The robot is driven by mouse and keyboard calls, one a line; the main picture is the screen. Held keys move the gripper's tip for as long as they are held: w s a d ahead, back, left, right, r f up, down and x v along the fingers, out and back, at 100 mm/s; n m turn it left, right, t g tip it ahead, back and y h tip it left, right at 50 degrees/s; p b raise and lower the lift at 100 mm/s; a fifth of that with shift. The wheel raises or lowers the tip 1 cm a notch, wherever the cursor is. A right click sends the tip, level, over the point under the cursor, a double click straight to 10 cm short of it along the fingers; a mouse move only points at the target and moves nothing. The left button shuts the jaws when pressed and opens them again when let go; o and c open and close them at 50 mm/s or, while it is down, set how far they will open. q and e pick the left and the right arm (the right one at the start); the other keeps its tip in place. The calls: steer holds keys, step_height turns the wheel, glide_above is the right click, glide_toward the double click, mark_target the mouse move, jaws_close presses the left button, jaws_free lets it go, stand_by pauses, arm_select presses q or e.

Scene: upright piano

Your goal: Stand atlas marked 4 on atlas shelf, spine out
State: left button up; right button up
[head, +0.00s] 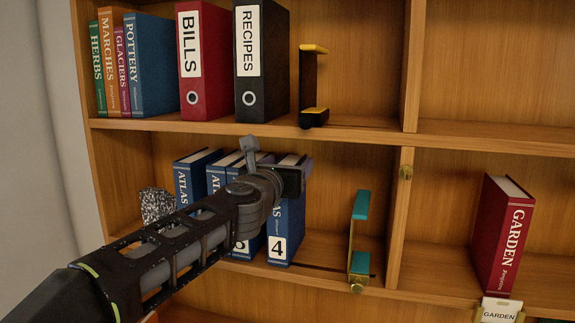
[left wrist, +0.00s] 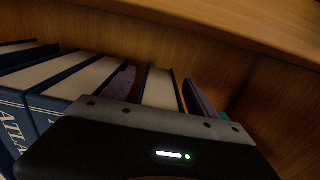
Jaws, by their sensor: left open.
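The atlas marked 4 (head: 279,245) stands upright on the lower shelf, spine out, at the right end of a row of blue atlases (head: 190,178). My left gripper (head: 292,165) is open at the top of this atlas. In the left wrist view, the two fingers of my left gripper (left wrist: 162,92) lie on either side of the rightmost book's pale page block (left wrist: 160,86). Whether they touch its covers I cannot tell. My forearm hides parts of the other atlases. My right gripper is out of view.
A teal and brass bookend (head: 360,235) stands right of the atlases, with free shelf between. A shelf board (head: 300,133) runs close above, and a vertical divider (head: 400,215) stands farther right. A speckled grey block (head: 157,205) is at the left. A red GARDEN book (head: 503,235) stands beyond the divider.

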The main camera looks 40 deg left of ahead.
arm_select(q)
steer(key=shift+f, duration=0.15)
steer(key=v, duration=0.7)
steer(key=shift+s+p, duration=0.1)
steer(key=shift+p, duration=0.3)
steer(key=shift+s+d, duration=0.2)
steer(key=shift+s, duration=0.1)
